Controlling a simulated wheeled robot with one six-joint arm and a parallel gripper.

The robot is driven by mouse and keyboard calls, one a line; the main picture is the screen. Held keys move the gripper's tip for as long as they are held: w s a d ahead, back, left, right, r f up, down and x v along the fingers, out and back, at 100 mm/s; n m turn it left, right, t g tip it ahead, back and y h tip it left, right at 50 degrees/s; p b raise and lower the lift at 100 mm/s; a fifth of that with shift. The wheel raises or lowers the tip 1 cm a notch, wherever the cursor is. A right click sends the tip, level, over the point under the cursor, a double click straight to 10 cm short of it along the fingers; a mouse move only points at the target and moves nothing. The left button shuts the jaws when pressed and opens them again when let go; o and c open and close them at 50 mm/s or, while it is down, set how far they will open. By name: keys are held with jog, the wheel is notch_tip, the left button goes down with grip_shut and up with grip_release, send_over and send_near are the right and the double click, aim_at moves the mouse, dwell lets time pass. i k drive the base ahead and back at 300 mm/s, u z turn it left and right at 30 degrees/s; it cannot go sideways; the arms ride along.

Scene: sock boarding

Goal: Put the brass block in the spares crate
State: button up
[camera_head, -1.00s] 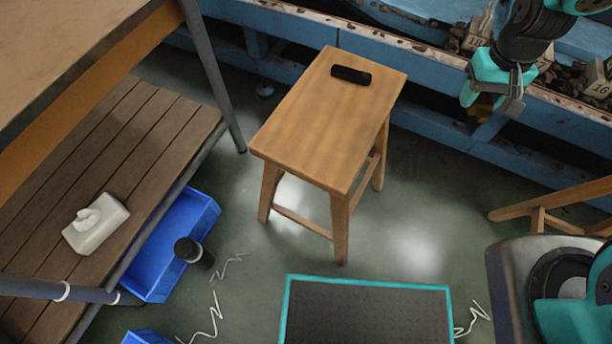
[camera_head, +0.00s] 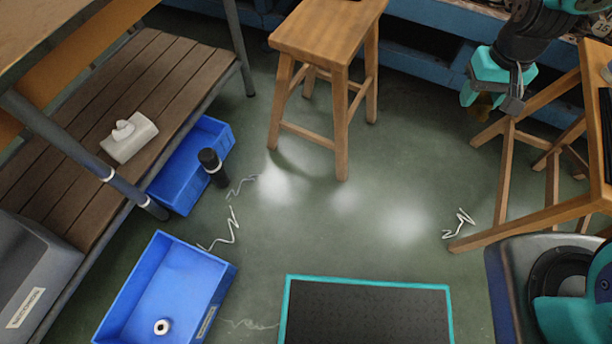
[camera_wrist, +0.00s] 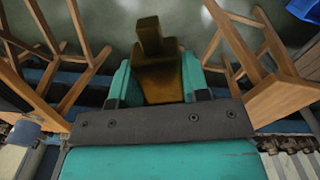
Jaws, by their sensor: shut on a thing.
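My gripper (camera_head: 492,98) hangs at the upper right of the head view, over the floor. It is shut on the brass block (camera_head: 481,106), which is dark in shadow there. In the wrist view the brass block (camera_wrist: 160,80) is dull gold and stepped, with a narrower upright part, between the teal fingers of my gripper (camera_wrist: 157,88). A blue crate (camera_head: 228,270) stands on the floor at lower left, with a label and a white ring-shaped thing inside. Another blue crate (camera_head: 222,137) stands beside the bench. I cannot read which is the spares crate.
A wooden stool (camera_head: 325,35) stands at the top middle. A wooden trestle (camera_head: 540,215) stands at right. A slatted bench (camera_head: 75,165) at left bears a tissue box (camera_head: 130,140). A black cylinder (camera_head: 212,165) stands by the far crate.

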aim_at(190, 284)
jog(key=k, duration=0.65)
jog(key=u, duration=2.15)
jog(key=i, duration=0.5)
jog(key=u, duration=0.15)
